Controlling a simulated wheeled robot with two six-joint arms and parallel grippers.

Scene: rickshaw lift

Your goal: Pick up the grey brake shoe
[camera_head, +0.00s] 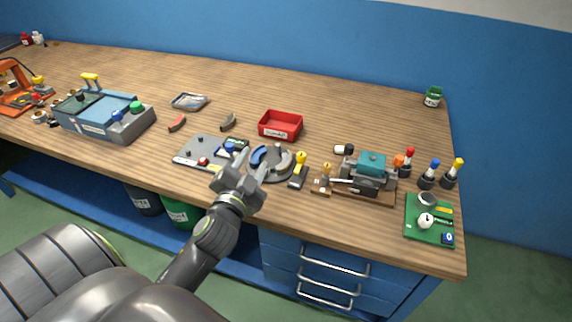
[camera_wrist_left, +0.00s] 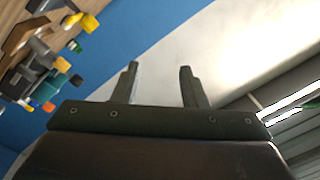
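A small curved grey brake shoe (camera_head: 228,122) lies on the wooden workbench (camera_head: 330,92) in the head view, left of the red tray. A similar curved red shoe (camera_head: 177,122) lies to its left. A round grey assembly (camera_head: 283,165) with a blue curved shoe (camera_head: 258,155) sits nearer the front edge. My left gripper (camera_head: 253,160) is over the bench front beside this assembly, nearer the camera than the loose grey shoe. In the left wrist view its two fingers (camera_wrist_left: 158,70) are apart with nothing between them. My right gripper is not in view.
A red tray (camera_head: 280,126) and a clear dish (camera_head: 189,101) stand behind. A grey plate with small parts (camera_head: 200,152) lies left of my gripper. A yellow-handled tool (camera_head: 299,172) and a vise-like fixture (camera_head: 368,175) stand right. The back of the bench is mostly clear.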

